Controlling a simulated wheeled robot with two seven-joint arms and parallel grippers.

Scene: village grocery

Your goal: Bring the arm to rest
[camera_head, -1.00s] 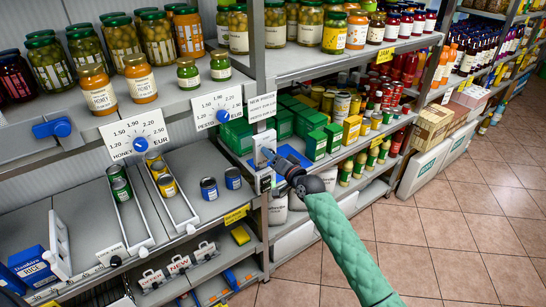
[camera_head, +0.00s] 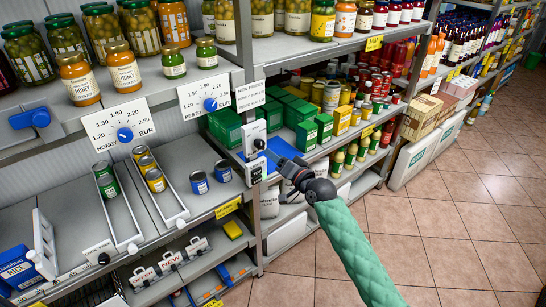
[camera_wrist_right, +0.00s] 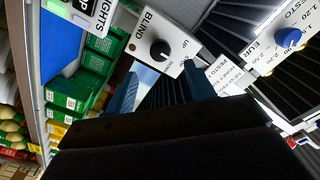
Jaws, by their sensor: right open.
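My right arm, in a green quilted sleeve, reaches in from the bottom right of the head view. Its right gripper (camera_head: 270,158) is open and empty, just in front of the small control panels on the shelf post. In the right wrist view its two blue fingers (camera_wrist_right: 160,90) stand apart with nothing between them. Beyond them is a white panel marked BLIND with a black knob (camera_wrist_right: 160,50). In the head view a white panel with a dark knob (camera_head: 258,143) is close to the fingertips; I cannot tell the exact gap. My left gripper is not in view.
Green boxes (camera_head: 306,134) stand on the shelf behind the gripper. Price dials for honey (camera_head: 124,134) and pesto (camera_head: 210,104) hang on the shelf edge at left. Cans (camera_head: 198,182) stand below them. The tiled floor (camera_head: 450,230) at right is clear.

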